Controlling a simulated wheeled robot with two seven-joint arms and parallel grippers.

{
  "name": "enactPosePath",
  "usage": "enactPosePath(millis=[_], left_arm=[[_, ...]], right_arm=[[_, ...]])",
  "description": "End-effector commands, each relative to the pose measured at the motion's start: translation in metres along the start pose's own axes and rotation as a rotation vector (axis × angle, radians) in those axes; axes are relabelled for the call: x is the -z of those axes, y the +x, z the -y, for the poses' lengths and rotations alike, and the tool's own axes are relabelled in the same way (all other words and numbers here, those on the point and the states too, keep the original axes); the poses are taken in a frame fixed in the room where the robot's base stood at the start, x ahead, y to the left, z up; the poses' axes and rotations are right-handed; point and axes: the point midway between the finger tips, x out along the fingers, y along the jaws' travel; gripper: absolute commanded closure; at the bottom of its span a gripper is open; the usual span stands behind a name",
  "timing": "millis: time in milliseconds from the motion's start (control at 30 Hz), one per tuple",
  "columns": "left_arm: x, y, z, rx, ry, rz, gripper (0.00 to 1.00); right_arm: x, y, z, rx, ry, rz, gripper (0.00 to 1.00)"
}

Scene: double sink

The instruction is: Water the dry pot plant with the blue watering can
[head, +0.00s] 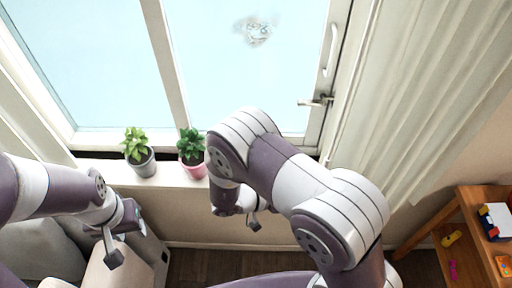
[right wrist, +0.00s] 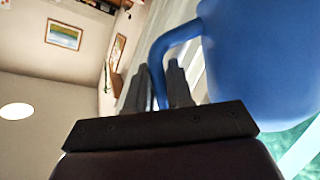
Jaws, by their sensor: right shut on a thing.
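The blue watering can (right wrist: 265,60) fills the upper right of the right wrist view. My right gripper (right wrist: 162,85) is shut on its handle (right wrist: 165,50). In the head view the can does not show, and my right arm covers much of that area. My right gripper (head: 245,208) is partly visible there, just right of the pink pot. Two potted plants stand on the windowsill: one with yellowish-green leaves in a grey pot (head: 143,163), one with darker leaves in a pink pot (head: 194,171). My left gripper (head: 127,243) is open and empty, below the grey pot.
The white windowsill (head: 115,172) runs below a closed window with a handle (head: 316,102). A pale curtain (head: 425,80) hangs at the right. A wooden shelf (head: 450,205) with toys stands at the far right. A grey and beige seat (head: 45,245) is at the lower left.

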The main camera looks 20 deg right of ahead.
Motion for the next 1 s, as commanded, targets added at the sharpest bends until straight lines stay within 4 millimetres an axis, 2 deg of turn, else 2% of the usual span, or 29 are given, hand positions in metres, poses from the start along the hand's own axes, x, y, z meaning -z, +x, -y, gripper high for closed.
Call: enactPosePath(millis=[367, 700, 1000], left_arm=[[0.000, 0.000, 0.000, 0.000, 0.000, 0.000, 0.60], [0.000, 0.000, 0.000, 0.000, 0.000, 0.000, 0.60], [0.000, 0.000, 0.000, 0.000, 0.000, 0.000, 0.60]], right_arm=[[0.002, -0.001, 0.000, -0.001, 0.000, -0.001, 1.00], [0.017, -0.008, -0.003, -0.025, -0.058, 0.000, 1.00], [0.018, -0.008, -0.003, -0.027, -0.063, 0.001, 1.00]])
